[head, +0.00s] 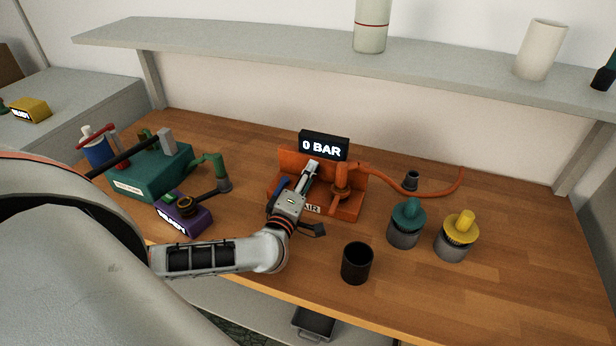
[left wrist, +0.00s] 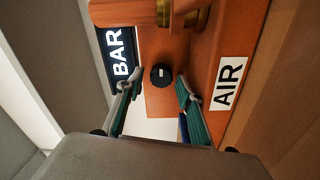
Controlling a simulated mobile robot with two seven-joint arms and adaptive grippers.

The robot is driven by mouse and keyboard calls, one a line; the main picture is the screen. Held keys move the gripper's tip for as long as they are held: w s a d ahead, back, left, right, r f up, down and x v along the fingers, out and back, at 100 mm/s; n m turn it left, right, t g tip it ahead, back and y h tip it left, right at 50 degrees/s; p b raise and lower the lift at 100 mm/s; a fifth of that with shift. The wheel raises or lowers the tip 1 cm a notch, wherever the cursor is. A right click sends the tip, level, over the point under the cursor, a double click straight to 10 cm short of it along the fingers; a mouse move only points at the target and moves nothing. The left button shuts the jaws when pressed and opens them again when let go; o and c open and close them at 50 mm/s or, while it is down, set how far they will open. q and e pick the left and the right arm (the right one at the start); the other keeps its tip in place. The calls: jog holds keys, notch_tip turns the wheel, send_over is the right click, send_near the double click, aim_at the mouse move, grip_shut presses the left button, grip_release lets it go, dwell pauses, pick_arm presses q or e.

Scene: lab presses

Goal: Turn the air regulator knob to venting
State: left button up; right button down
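The orange air regulator station (head: 349,206) stands mid-table with an "AIR" label (head: 312,209) and a dark display (head: 324,146) reading "0 BAR". My left gripper (head: 311,169) reaches over it and hides the knob in the head view. In the left wrist view the round black knob (left wrist: 161,76) with a small white mark sits on the orange panel. The two fingers of my left gripper (left wrist: 159,82) are apart, one on each side of the knob in the picture. I cannot tell whether they touch it. My right gripper is not in view.
A black cup (head: 357,263) stands in front. Teal-topped (head: 406,223) and yellow-topped (head: 457,236) grey pots stand to the right. An orange hose (head: 412,193) runs along the back. A green press (head: 150,177) and purple "READY" box (head: 184,217) are left. A shelf (head: 270,53) hangs above.

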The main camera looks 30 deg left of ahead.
pick_arm(q)
jog(key=v, duration=0.6)
jog(key=shift+s+f, duration=0.15)
jog(key=shift+s, duration=0.25)
jog(key=shift+s+d, duration=0.15)
jog(key=shift+s, duration=0.4)
